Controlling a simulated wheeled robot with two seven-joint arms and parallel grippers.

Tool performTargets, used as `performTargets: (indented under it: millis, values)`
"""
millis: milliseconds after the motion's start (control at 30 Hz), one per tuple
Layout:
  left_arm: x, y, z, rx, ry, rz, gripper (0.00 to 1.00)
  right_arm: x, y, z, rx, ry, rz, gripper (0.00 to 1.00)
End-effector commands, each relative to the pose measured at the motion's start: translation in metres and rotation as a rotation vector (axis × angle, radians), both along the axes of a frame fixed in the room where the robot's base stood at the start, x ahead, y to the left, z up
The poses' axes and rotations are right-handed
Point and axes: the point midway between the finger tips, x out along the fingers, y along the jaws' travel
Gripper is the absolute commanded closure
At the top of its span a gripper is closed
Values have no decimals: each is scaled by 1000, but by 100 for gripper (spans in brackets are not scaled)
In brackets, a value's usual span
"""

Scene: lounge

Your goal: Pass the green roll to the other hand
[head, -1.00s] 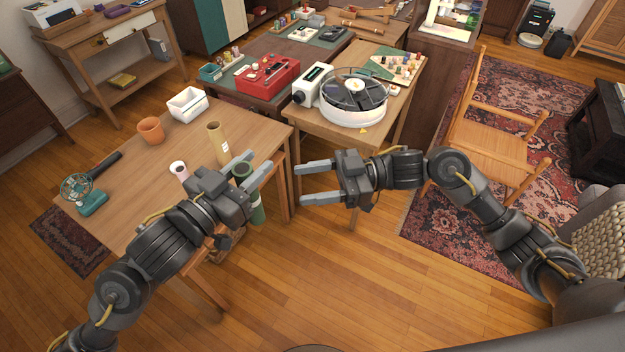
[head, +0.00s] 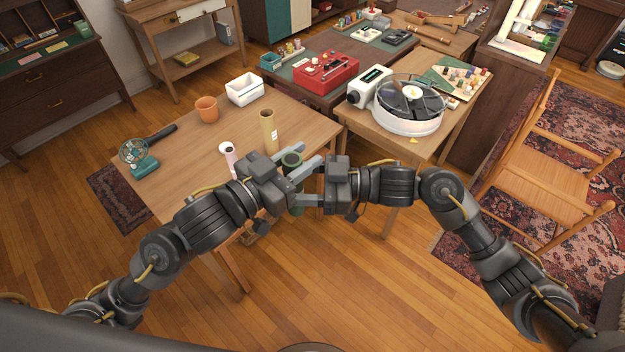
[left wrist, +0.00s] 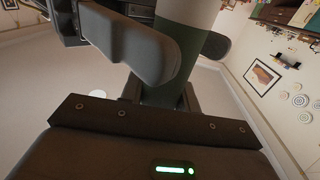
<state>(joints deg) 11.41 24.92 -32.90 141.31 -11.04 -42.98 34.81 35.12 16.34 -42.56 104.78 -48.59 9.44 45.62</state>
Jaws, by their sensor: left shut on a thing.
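The green roll (head: 292,160) stands upright between my two grippers, just beyond the table's right front edge. My left gripper (head: 303,170) is shut on it; its fingers lie either side of the roll. In the left wrist view the roll (left wrist: 178,55) passes between the left fingers, dark green with a pale band above. My right gripper (head: 306,186) comes from the right, its fingers spread and pointing left at the roll. The fingers of both grippers overlap in the head view, and I cannot tell whether the right fingers touch the roll.
The wooden table (head: 190,160) holds a tan roll (head: 268,130), a pale pink roll (head: 228,157), a white container (head: 244,90), a terracotta pot (head: 207,109) and a green fan (head: 138,157). A round white device (head: 408,108) stands on the side table. Open floor lies in front.

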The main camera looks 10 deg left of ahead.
Motion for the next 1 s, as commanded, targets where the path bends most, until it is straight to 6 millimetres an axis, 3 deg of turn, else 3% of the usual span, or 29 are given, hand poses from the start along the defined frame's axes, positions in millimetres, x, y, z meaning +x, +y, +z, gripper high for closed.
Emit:
performTargets:
  millis: [333, 667, 700, 900, 1000]
  values:
    - [0, 0, 0, 0, 0, 0, 100, 0, 3, 0, 0, -1, -1, 45]
    - [0, 0, 0, 0, 0, 0, 100, 0, 3, 0, 0, -1, -1, 88]
    - [0, 0, 0, 0, 0, 0, 67, 0, 3, 0, 0, -1, -1, 91]
    - [0, 0, 0, 0, 0, 0, 43, 0, 3, 0, 0, -1, -1, 91]
    - [0, -1, 0, 0, 0, -2, 43, 0, 3, 0, 0, -1, -1, 91]
